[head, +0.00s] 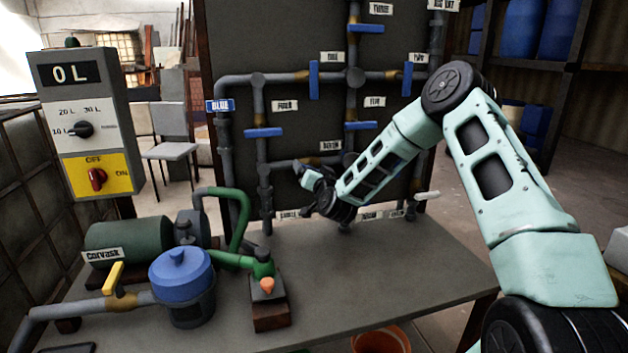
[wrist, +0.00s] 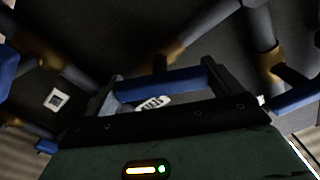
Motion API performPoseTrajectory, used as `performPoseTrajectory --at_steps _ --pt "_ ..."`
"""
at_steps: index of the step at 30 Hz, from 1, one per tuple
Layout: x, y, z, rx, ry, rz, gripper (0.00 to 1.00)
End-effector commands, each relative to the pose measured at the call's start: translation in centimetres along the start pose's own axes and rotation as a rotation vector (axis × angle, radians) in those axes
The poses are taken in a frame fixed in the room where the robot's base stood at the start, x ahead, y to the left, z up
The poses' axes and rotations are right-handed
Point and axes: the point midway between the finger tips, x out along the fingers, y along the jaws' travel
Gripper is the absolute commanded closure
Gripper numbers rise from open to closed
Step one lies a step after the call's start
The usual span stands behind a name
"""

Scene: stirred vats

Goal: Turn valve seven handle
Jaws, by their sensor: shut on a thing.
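The label SEVEN (head: 330,146) is on the dark panel in the head view, above a brass-collared pipe joint (head: 318,160). My gripper (head: 308,174) is at this joint, reaching in from the right, and it hides the valve's handle there. In the wrist view a blue valve handle (wrist: 160,84) lies lengthwise between the two fingers of my gripper (wrist: 158,90). The fingers are shut on this handle. A brass collar (wrist: 168,60) and grey pipe show behind it. A small white label (wrist: 153,103), too tilted to read surely, shows just below the handle.
Other blue handles stand close by: valve four (head: 263,132), valve five (head: 361,125), valve one (head: 314,80) and valve two (head: 408,78). A green pump (head: 128,240), a blue-lidded pot (head: 181,270) and a control box (head: 85,125) are on the left. The table's middle (head: 350,275) is clear.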

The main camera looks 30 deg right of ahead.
Motion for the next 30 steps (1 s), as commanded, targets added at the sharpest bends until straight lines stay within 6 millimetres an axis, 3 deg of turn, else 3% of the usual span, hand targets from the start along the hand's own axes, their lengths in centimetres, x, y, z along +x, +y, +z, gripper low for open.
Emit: performPoseTrajectory --at_steps 30 --pt "0.00 0.19 0.16 0.921 0.001 0.000 0.32"
